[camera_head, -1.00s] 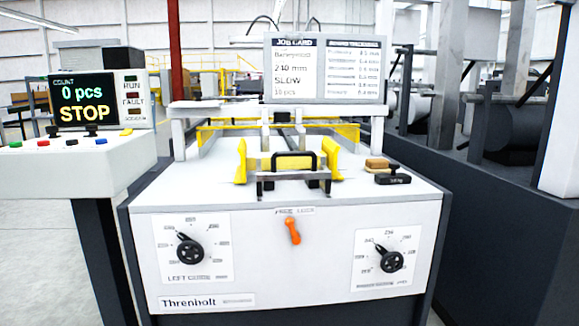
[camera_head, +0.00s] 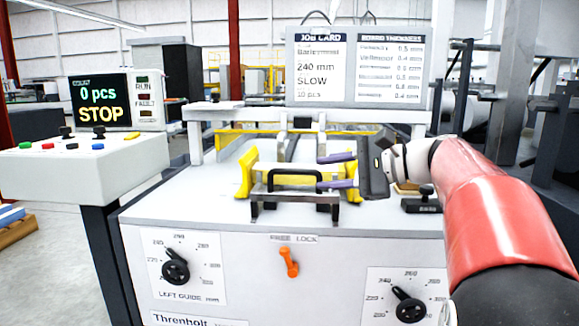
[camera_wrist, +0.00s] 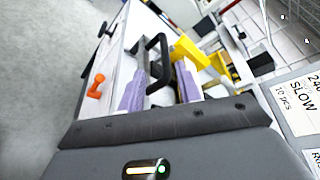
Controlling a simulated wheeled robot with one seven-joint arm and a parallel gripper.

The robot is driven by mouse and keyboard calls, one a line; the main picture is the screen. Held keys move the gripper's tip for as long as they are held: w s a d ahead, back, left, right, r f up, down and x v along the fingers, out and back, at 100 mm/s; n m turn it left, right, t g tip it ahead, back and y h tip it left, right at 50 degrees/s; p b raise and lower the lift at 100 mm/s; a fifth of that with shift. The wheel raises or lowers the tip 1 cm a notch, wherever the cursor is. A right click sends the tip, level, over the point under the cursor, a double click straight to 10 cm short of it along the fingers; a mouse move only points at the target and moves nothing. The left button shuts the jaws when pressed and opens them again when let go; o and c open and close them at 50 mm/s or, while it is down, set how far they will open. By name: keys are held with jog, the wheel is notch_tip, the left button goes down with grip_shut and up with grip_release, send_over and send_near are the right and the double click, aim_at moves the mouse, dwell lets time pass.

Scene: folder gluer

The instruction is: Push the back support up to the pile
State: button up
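The back support (camera_head: 293,201) is a low grey bracket with a black loop handle (camera_head: 300,172), on the white machine top in front of the yellow guides (camera_head: 247,174). My gripper (camera_head: 335,171) reaches in from the right with its two purple fingers spread apart. One finger is on the far side and one on the near side of the handle's right end. In the wrist view the handle (camera_wrist: 151,58) shows between the open fingers (camera_wrist: 160,90); contact cannot be told. I cannot make out a pile clearly.
An orange lever (camera_head: 288,262) sits on the front panel below the support, between two black dials. A black-handled tool (camera_head: 422,204) lies on the machine top at the right, under my arm. The job card board (camera_head: 361,66) stands behind. The left of the top is clear.

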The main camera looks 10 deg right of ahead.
aim_at(306, 171)
jog(key=shift+w+d+r, duration=0.1)
jog(key=shift+w+r, duration=0.2)
jog(key=x, duration=0.7)
jog(key=shift+a, duration=0.3)
grip_shut()
